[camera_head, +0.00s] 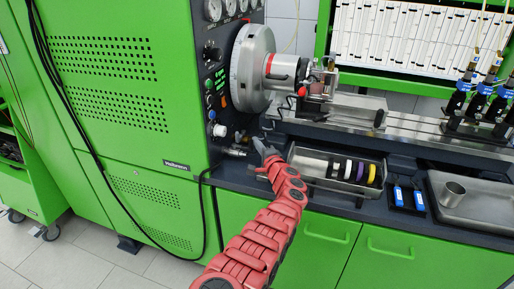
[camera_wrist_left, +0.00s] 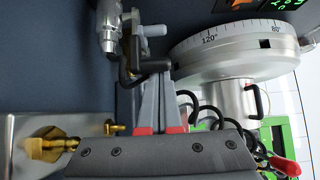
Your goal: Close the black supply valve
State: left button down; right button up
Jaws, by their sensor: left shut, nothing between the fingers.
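The supply valve is a small metal fitting (camera_head: 238,150) low on the green cabinet's front, beside my left gripper (camera_head: 264,148). In the left wrist view its metal body (camera_wrist_left: 108,32) is at the upper left, with a black bent lever (camera_wrist_left: 133,66) beside it. The lever's end lies at the tips of my left gripper (camera_wrist_left: 157,82). The fingers are shut with nothing held between them. I cannot tell if they touch the lever. My right gripper is in neither view.
A metal tray (camera_head: 310,160) with several coloured rings stands right of my left gripper. A large round metal chuck (camera_head: 250,68) is above it; its graduated ring (camera_wrist_left: 225,45) is close by in the wrist view. A brass fitting (camera_wrist_left: 50,145) lies at the wrist view's lower left.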

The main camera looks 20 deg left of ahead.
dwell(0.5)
pick_arm(q)
jog(key=shift+s+m+h+p, duration=0.25)
jog(key=shift+m+h+p, duration=0.05)
jog(key=shift+p, duration=0.25)
jog(key=shift+s+t+p, duration=0.15)
jog(key=shift+t+p, duration=0.25)
jog(key=shift+p, duration=0.1)
jog(key=shift+s+r+m+h+p, duration=0.1)
jog(key=shift+m+h+p, duration=0.25)
jog(key=shift+h, duration=0.15)
